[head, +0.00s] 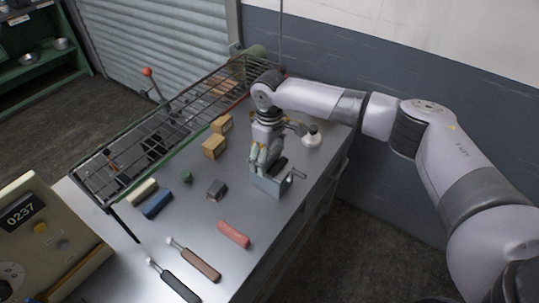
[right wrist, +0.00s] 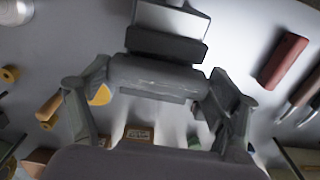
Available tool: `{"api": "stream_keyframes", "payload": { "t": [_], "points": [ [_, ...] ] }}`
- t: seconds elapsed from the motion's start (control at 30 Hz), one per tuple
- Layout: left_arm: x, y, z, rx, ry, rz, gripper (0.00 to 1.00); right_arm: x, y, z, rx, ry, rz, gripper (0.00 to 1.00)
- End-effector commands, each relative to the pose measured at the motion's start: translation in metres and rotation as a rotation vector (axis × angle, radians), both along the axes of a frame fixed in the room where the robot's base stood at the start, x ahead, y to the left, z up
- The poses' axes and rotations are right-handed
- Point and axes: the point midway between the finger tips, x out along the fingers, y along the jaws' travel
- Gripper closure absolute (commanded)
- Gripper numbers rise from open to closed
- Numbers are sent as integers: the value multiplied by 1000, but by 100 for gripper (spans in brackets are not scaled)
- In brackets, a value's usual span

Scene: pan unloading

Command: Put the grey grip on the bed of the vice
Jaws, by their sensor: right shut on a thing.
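The vice (head: 268,186) is a small blue-grey block with a side handle, near the bench's right edge; its dark jaw and pale body (right wrist: 170,22) show at the top of the right wrist view. My right gripper (head: 262,160) is just above the vice, fingers pointing down. In the right wrist view my right gripper (right wrist: 157,100) is shut on the grey grip (right wrist: 155,74), a rounded bar lying crosswise between the fingers, next to the dark jaw. I cannot tell whether the grip touches the vice bed. In the head view the grip is largely hidden by the fingers. My left gripper is out of view.
A wire rack (head: 120,165) lines the far-left side. A white-topped item (head: 312,138) stands behind the vice.

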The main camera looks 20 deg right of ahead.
Motion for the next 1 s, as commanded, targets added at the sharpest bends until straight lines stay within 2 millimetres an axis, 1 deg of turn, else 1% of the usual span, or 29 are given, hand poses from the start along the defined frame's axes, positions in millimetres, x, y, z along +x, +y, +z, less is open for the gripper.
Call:
{"api": "stream_keyframes", "payload": {
  "t": [0.07,0.1,0.33,0.37,0.67,0.77,0.87,0.97,1.0],
  "points": [
    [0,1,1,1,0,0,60,0,0,-2,0,0,0,46],
    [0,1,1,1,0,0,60,0,0,-2,0,0,0,17],
    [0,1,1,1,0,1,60,0,0,-2,0,0,0,1],
    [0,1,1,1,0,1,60,0,0,-2,0,0,0,0],
    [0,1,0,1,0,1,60,0,0,-2,0,0,0,0],
    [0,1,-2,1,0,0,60,0,0,2,1,-1,0,0],
    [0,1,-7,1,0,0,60,1,1,14,2,-3,0,0],
    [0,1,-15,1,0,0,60,1,1,33,3,-5,0,0],
    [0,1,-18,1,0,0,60,1,1,42,2,-6,0,0]
  ]
}}
